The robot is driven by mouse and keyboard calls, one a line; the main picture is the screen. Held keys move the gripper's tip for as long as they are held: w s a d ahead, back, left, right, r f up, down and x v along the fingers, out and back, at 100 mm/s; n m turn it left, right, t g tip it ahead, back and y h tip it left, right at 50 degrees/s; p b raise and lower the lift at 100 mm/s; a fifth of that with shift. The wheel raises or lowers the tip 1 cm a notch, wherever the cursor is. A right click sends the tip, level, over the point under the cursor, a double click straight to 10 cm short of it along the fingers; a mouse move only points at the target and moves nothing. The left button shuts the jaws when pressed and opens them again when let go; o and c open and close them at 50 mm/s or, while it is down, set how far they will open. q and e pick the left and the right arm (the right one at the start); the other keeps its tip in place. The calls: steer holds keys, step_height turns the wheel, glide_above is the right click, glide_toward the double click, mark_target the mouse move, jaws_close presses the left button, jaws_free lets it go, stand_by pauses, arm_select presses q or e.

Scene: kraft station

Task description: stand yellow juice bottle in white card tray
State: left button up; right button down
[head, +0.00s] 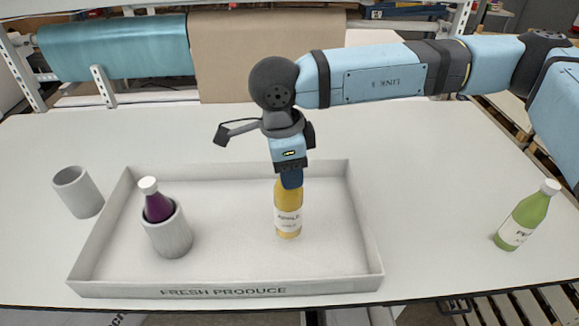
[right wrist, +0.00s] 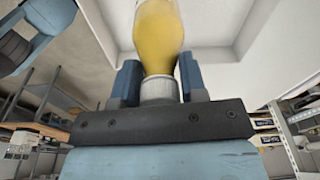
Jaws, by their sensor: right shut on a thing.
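The yellow juice bottle (head: 288,212) is upright inside the white card tray (head: 225,289), in its right half. I cannot tell for sure whether its base touches the tray floor. My right gripper (head: 291,178) comes down from above and is shut on the bottle's top. In the right wrist view the gripper's blue fingers (right wrist: 158,85) sit on either side of the white cap, with the yellow bottle (right wrist: 160,35) beyond it. The cap is hidden in the head view. My left gripper is not in view.
Inside the tray's left half, a purple bottle (head: 157,205) stands in a grey cup (head: 171,237). A green bottle (head: 526,217) stands on the white table at the far right. The table between tray and green bottle is clear.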

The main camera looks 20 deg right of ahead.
steer(key=shift+f+b, duration=1.75)
steer(key=shift+f, duration=0.25)
steer(key=c, duration=0.6)
jaws_free()
steer(key=shift+r+p, duration=2.15)
steer(key=shift+r, duration=4.4)
steer(key=shift+s+f, duration=0.1)
